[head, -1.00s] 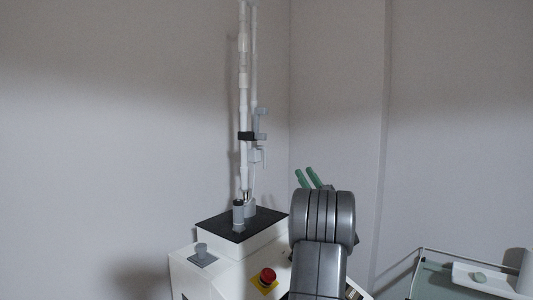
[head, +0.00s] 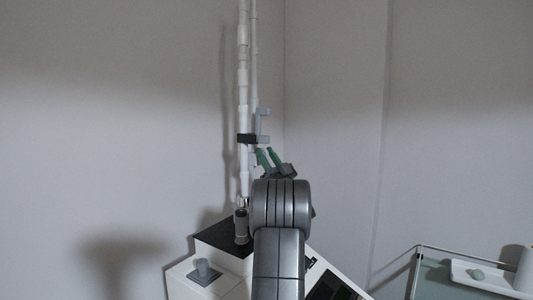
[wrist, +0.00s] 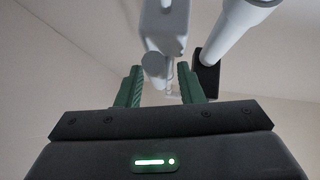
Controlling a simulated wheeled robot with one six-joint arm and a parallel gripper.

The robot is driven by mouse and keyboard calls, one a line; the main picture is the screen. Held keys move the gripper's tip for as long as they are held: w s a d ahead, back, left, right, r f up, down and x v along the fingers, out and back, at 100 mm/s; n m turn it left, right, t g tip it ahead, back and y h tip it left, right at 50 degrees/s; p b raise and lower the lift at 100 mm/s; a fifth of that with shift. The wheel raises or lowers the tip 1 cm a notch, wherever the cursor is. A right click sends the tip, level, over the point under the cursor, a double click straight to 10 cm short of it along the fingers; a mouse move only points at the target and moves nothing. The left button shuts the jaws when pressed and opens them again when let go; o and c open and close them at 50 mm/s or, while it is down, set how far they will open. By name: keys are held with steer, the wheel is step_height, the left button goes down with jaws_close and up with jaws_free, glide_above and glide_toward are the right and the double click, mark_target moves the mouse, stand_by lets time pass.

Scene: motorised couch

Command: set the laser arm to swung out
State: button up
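The laser arm is a tall white jointed tube (head: 243,75) standing nearly upright on the console (head: 210,237), with a thinner white tube beside it. A black clip (head: 247,138) and a light grey bracket (head: 264,120) join at mid-height. My gripper (head: 265,153) has green fingers just below and beside the bracket. In the wrist view my gripper (wrist: 160,68) is open. A pale hanging piece (wrist: 165,30) shows beyond and between the fingertips, with no clear contact. The white tube (wrist: 235,30) and black part (wrist: 207,79) are to the right. My arm hides part of the console.
A green-topped trolley (head: 432,280) with a white tray (head: 470,274) stands at lower right. Plain walls lie behind.

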steer(key=shift+c, duration=0.2)
steer(key=shift+r, duration=0.1)
jaws_close()
